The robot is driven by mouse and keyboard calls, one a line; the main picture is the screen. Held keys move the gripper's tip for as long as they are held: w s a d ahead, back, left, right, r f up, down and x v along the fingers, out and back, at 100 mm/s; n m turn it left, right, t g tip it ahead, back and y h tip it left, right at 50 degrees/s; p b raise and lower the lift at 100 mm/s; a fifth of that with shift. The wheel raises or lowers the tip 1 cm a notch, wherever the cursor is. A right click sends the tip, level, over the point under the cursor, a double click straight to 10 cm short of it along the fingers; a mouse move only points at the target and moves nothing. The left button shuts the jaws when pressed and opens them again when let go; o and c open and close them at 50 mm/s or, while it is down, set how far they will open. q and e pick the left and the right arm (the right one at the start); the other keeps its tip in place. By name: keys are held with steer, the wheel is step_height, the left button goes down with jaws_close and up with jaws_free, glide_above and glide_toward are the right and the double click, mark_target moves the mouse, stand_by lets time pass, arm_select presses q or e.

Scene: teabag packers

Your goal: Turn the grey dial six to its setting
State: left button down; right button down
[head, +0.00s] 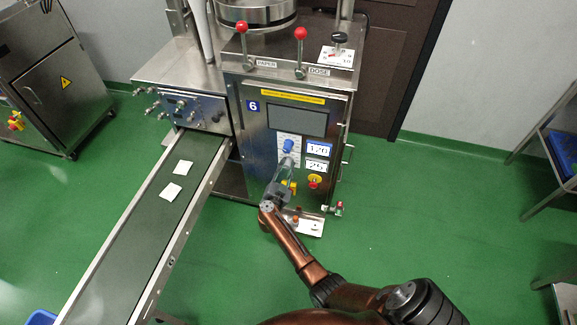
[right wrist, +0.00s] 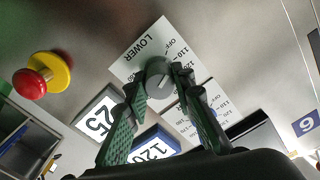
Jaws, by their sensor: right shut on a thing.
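Machine six (head: 253,106) carries a front panel with dials. The grey dial (right wrist: 158,75) sits on a white scale plate marked LOWER (right wrist: 140,52), with OFF and numbers printed round it. My right gripper (right wrist: 163,86) is shut on the grey dial, one finger on each side; in the head view the gripper (head: 284,165) covers this dial. I cannot read the dial's pointer. A blue dial (head: 288,145) is just above the gripper. A blue-framed display (head: 318,149) reads 120, and a dark-framed one (head: 315,165) seems to read 25. My left gripper is not in view.
A red emergency button on yellow (head: 314,181) is right of the gripper and shows in the wrist view (right wrist: 33,82). Two red-knobbed levers (head: 300,34) stand above the panel. A conveyor (head: 140,222) with two white teabags runs to the left. Green floor lies open at right.

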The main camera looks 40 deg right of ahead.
steer(key=shift+a+r+m+p, duration=0.1)
steer(key=shift+m+p, duration=0.25)
steer(key=shift+m, duration=0.95)
steer(key=m, duration=0.3)
steer(key=shift+f+m, duration=0.2)
steer(key=shift+m, duration=0.1)
steer(key=m, duration=0.4)
steer(key=shift+m, duration=0.3)
steer(key=shift+f+m+b, duration=0.1)
steer(key=shift+m+b, duration=0.4)
steer(key=shift+m, duration=0.6)
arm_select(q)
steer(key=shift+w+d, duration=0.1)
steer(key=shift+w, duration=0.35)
arm_select(e)
steer(key=shift+m, duration=1.2)
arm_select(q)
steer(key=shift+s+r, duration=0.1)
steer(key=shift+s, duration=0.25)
